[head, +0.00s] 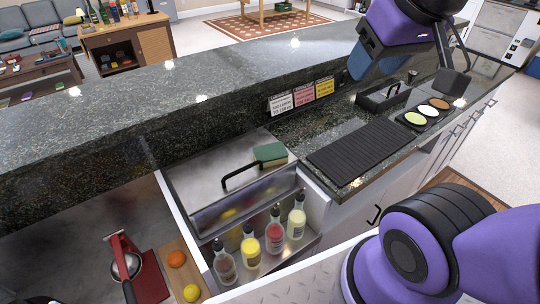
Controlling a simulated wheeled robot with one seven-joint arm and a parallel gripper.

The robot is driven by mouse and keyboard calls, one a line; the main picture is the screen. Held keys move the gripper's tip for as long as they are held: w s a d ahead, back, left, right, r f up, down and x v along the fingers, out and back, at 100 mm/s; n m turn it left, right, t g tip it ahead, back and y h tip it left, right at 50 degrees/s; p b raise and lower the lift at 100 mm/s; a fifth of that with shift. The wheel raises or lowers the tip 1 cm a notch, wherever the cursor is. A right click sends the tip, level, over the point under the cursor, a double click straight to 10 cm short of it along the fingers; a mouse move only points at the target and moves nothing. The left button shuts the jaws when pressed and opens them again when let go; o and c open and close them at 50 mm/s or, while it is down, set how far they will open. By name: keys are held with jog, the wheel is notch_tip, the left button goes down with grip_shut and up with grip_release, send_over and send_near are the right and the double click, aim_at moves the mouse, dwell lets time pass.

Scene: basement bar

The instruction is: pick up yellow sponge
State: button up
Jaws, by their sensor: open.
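A sponge (270,153) with a dark green top and a thin yellowish edge lies on the metal lid (205,168) of the bar well, by its back right corner. It is the only sponge I can make out. My gripper (408,74) is at the upper right, above the counter's far right part. Its fingers are spread apart with nothing seen between them. It is well to the right of the sponge and above it, not touching it.
The lid's black handle (240,174) stands up just left of the sponge. Several bottles (275,230) stand in front of the lid. Small signs (303,94) line the raised ledge. A black ribbed mat (373,149), a black caddy (383,98) and a garnish tray (428,113) are to the right.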

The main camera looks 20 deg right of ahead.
jog(key=o, duration=0.3)
jog(key=shift+w+a+f, duration=0.1)
jog(key=shift+w+f, duration=0.05)
jog(key=shift+w, duration=0.2)
jog(key=o, duration=0.5)
jog(key=w+f+m, duration=0.1)
jog(key=w, duration=0.1)
jog(key=w+a+f+m+g+y, duration=0.1)
jog(key=w, duration=0.1)
jog(key=w+f+m, duration=0.1)
jog(key=w+m, duration=0.1)
jog(key=shift+w+a+f, duration=0.2)
jog(key=shift+w+a, duration=0.05)
jog(key=m+g+y, duration=0.3)
jog(key=m, duration=1.2)
send_over(272, 151)
jog(key=d, duration=0.4)
jog(key=f, duration=2.3)
jog(key=shift+s, duration=0.4)
jog(key=shift+a+x, duration=0.15)
jog(key=shift+x, duration=2.35)
jog(key=shift+a+x, duration=0.2)
jog(key=shift+x, duration=2.3)
jog(key=c, duration=1.3)
